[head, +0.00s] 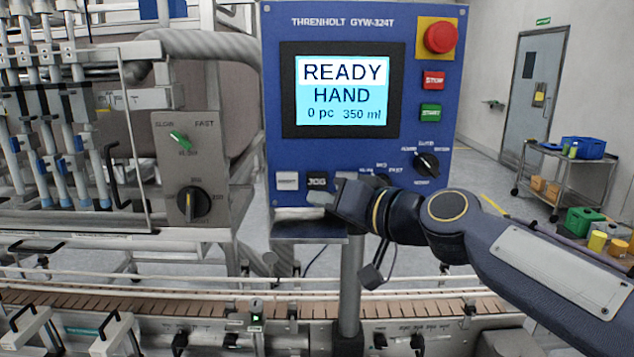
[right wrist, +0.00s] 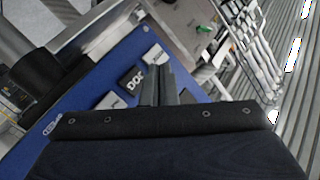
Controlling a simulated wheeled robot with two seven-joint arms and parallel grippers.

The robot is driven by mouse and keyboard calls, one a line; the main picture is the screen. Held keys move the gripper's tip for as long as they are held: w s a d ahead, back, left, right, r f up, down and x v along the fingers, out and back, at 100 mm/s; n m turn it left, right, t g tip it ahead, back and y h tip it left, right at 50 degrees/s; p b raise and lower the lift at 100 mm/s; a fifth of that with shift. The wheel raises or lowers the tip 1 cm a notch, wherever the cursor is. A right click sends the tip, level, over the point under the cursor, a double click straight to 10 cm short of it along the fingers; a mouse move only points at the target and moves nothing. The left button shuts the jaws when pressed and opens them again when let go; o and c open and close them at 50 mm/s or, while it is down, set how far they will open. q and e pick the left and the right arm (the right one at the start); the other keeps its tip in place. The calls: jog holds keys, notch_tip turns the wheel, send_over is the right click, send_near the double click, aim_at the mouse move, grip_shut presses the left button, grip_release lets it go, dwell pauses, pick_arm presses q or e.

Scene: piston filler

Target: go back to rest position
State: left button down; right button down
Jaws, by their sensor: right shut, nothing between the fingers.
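My right gripper (head: 322,198) comes in from the right in the head view. Its fingertips are at the lower edge of the blue control panel (head: 450,60), just below the black JOG button (head: 317,182). In the right wrist view the two fingers (right wrist: 163,84) are together and empty, close to the JOG button (right wrist: 131,78) and a white button (right wrist: 156,55). I cannot tell whether they touch the panel. The panel screen (head: 343,90) reads READY, HAND, 0 pc, 350 ml. My left gripper is not in view.
A grey box with two knobs (head: 192,170) and the filler nozzles (head: 60,150) stand left of the panel. A conveyor (head: 180,303) runs across the front below my right arm. A cart (head: 568,165) stands at the back right. Open floor lies between panel and door.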

jog(key=s+d+f+m+g+h, duration=0.1)
jog(key=s+d+f+g+h, duration=0.1)
jog(key=s+d+f, duration=0.4)
jog(key=s+d+f+m+g+h, duration=0.1)
jog(key=s+d+f+g+h, duration=0.1)
jog(key=s+d+f, duration=0.5)
jog(key=s+d+f+m+g+h, duration=0.1)
jog(key=s+d+f, duration=0.5)
jog(key=s+f, duration=0.8)
notch_tip(320, 180, down, 2)
jog(key=g+h, duration=0.1)
jog(key=h, duration=0.1)
jog(key=shift+s+d+f+h, duration=0.2)
jog(key=shift+s+f+h, duration=0.05)
jog(key=shift+s+h, duration=0.15)
